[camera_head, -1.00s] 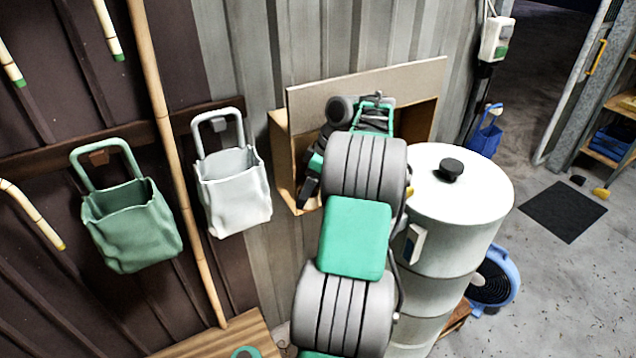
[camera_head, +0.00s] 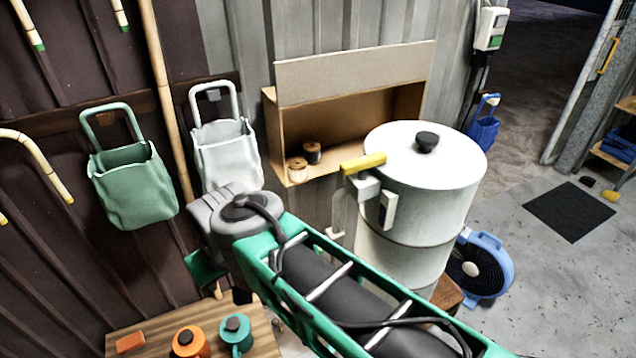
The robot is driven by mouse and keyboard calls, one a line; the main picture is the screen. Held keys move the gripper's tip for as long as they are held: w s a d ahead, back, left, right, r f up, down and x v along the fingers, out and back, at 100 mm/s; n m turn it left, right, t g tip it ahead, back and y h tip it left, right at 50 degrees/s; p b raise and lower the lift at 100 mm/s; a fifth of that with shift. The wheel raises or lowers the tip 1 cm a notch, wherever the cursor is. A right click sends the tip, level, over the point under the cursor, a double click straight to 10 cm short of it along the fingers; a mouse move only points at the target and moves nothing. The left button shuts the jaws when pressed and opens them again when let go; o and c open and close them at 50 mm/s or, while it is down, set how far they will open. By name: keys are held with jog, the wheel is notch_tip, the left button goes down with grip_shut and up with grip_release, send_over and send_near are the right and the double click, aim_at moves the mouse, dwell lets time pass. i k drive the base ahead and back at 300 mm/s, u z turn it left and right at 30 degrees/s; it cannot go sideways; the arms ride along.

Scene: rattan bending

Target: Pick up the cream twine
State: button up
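A small cream-tan spool (camera_head: 297,170), which looks like the cream twine, stands near the front left of the open wooden wall box (camera_head: 350,122). A darker spool (camera_head: 312,152) stands just behind it to the right. Both are small in the picture, so I cannot make out the twine's strands. My green and grey arm crosses the lower middle of the view, below the box. The fingers of my gripper do not show, so I cannot see whether they hold anything. Nothing of my arm is inside the box.
A white lidded drum (camera_head: 405,235) with a yellow-handled part stands right of the box. Green (camera_head: 135,190) and white (camera_head: 228,160) bags hang at left. Orange (camera_head: 190,342) and teal (camera_head: 236,335) pots stand on a wooden table (camera_head: 262,335). A blue fan (camera_head: 485,265) is on the floor.

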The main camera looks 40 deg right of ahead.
aim_at(297, 169)
jog(key=u, duration=2.15)
jog(key=i, duration=0.6)
jog(key=z, duration=3.05)
jog(key=i, duration=0.5)
jog(key=u, duration=0.05)
